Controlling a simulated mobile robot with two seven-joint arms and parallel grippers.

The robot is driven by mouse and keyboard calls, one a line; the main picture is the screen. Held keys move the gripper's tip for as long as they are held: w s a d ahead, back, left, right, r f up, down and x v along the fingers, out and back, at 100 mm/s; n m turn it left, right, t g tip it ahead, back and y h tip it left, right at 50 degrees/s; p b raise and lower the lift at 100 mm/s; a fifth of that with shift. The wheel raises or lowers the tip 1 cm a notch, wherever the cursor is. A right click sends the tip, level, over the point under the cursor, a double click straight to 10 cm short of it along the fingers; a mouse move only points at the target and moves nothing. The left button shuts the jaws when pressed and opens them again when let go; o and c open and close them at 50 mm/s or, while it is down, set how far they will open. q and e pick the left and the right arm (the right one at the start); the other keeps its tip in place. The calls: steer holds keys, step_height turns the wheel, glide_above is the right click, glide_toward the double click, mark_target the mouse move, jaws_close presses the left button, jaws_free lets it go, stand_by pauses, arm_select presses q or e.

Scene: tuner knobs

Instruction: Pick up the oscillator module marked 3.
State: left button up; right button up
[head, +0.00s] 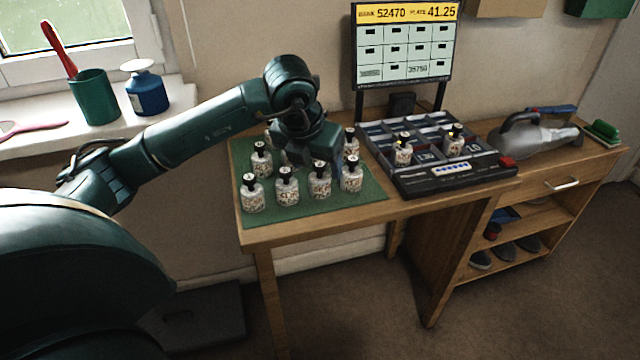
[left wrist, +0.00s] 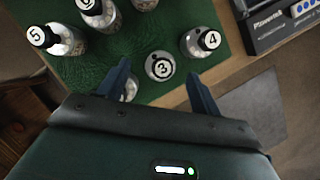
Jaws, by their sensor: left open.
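The oscillator module marked 3 (left wrist: 160,68) is a clear bottle-like jar with a round black and white numbered cap. In the left wrist view it stands on the green mat (left wrist: 105,70), seen between and just beyond my fingertips. My left gripper (left wrist: 160,75) is open, its two dark blue fingers apart and holding nothing. In the head view my left gripper (head: 335,158) hangs low over the modules, partly hiding those behind. The numbers are too small to read there. My right gripper is not in view.
Module 4 (left wrist: 205,42) stands close right of module 3; module 5 (left wrist: 42,38) is farther left. Another module is partly hidden by the left finger. A console tray (head: 440,178) holding two modules sits right of the mat, before a display board (head: 405,50).

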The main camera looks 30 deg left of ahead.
mark_target(319, 178)
arm_select(q)
steer(key=x, duration=0.3)
steer(key=b+x, duration=0.1)
steer(key=shift+s+d+f, duration=0.1)
steer(key=shift+s+f, duration=0.15)
steer(key=shift+f, duration=0.1)
steer(key=shift+w+f, duration=0.2)
steer(key=shift+f, duration=0.1)
steer(key=c, duration=1.1)
